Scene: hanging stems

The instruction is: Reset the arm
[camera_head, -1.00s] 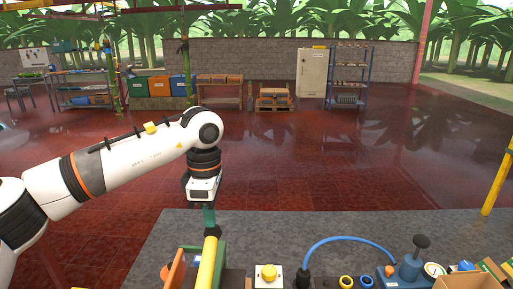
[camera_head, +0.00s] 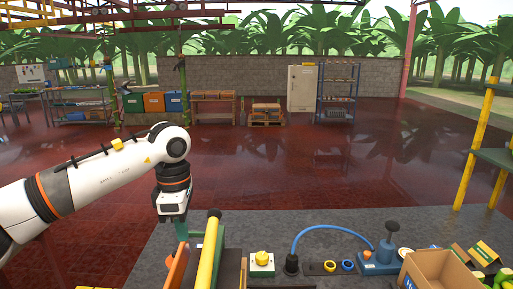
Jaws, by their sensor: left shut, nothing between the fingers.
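My left arm comes in from the left, bent at the elbow, with its forearm pointing down. My left gripper (camera_head: 182,232) hangs at its end over the left part of the grey work surface (camera_head: 350,222). Its green fingers show as one narrow shape and are shut, with nothing seen held. They are just left of and behind a yellow bar (camera_head: 209,255) and close to an orange part (camera_head: 178,270); I cannot tell if they touch. My right gripper is not in view.
A yellow button box (camera_head: 262,262), a blue hose (camera_head: 330,229), a blue device with a dark knob (camera_head: 385,255) and an open cardboard box (camera_head: 440,272) line the near edge. A yellow post (camera_head: 480,145) stands at right. The surface behind them is clear.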

